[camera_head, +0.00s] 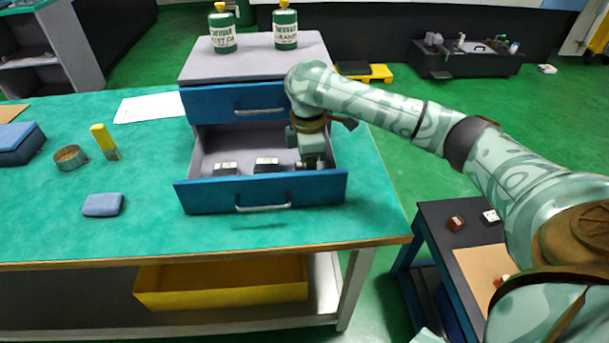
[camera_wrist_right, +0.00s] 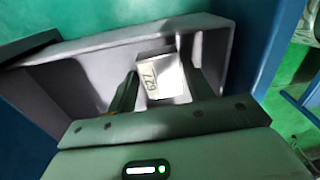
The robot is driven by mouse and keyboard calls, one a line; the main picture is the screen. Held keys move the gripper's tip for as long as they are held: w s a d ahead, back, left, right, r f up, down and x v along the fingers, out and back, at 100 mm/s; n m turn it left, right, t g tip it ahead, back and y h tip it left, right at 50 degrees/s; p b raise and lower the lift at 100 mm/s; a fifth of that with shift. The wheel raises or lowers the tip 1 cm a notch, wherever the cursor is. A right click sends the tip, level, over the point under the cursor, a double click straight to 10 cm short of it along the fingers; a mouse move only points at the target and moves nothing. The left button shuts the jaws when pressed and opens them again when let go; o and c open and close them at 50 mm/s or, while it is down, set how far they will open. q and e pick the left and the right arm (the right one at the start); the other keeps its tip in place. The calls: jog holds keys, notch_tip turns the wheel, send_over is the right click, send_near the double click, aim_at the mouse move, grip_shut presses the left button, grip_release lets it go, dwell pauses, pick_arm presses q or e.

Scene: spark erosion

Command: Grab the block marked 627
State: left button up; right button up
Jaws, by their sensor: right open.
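The block marked 627 (camera_wrist_right: 160,80) shows in the right wrist view, pale on its marked face, inside the grey-lined drawer. My right gripper (camera_wrist_right: 158,68) is open, with one finger on each side of this block. I cannot tell whether the fingers touch it. In the head view my right gripper (camera_head: 312,163) reaches down into the right end of the open blue drawer (camera_head: 262,197) and mostly hides what is below it. My left gripper is out of view.
The drawer cabinet (camera_head: 255,62) stands on the green-topped bench, with two green bottles on top. A blue pad (camera_head: 103,204), a ring (camera_head: 70,157) and a yellow-handled tool (camera_head: 104,141) lie to the left. The drawer walls surround the gripper closely.

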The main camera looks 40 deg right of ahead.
jog(key=shift+r, duration=0.2)
jog(key=shift+s, duration=0.1)
jog(key=shift+c, duration=1.2)
jog(key=shift+r, duration=0.1)
jog(key=c, duration=0.9)
